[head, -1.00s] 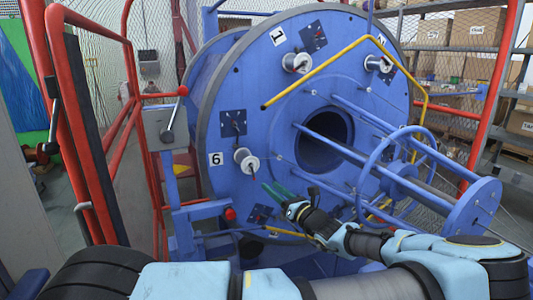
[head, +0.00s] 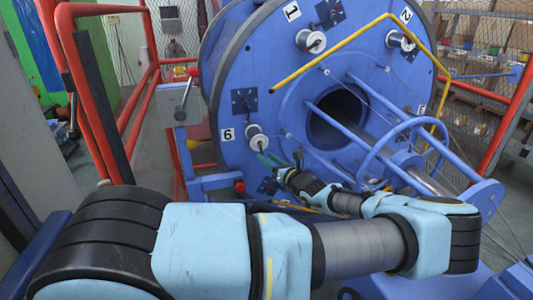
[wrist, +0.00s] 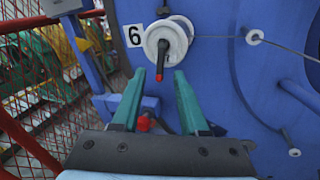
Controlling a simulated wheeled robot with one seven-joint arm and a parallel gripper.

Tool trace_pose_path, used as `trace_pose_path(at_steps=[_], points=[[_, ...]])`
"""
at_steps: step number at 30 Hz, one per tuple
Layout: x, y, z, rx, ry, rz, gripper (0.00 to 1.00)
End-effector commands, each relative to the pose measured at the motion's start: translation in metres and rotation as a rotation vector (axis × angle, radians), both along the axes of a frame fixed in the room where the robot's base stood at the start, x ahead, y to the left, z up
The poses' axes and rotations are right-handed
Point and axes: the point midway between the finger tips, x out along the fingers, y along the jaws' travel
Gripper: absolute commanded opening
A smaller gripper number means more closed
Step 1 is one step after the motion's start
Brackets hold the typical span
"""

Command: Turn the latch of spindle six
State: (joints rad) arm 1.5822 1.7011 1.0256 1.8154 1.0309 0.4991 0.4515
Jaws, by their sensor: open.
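Spindle six carries a white spool (head: 258,141) on the blue disc, right of the number 6 label (head: 228,134). In the wrist view the spool (wrist: 177,37) is near the top centre. Its latch (wrist: 161,58) is a dark lever with a red-orange tip, hanging straight down over the spool's front. My gripper (wrist: 159,73) is open, its green fingers spread below the spool. The lever's tip lies between the fingertips in the picture; I cannot tell whether they touch. In the head view my gripper (head: 268,160) is just below the spool.
The blue strander disc (head: 230,80) has other spools at 1 and 2. A yellow bent bar (head: 345,50) and blue rods (head: 380,105) stand out to the right. Red fence rails (head: 95,110) and a red-knobbed lever (head: 187,95) are at left.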

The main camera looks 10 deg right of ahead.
Motion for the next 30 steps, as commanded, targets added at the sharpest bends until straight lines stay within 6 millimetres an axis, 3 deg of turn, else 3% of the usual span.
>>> trace_pose_path(at_steps=[12, 24, 30], points=[[0.0086, 0.0042, -0.0004, 0.0, 0.0, -0.001, 0.44], [0.0084, 0.004, -0.0002, 0.0, 0.0, -0.001, 0.0], [0.0083, 0.004, -0.0002, 0.0, 0.0, -0.001, 0.0]])
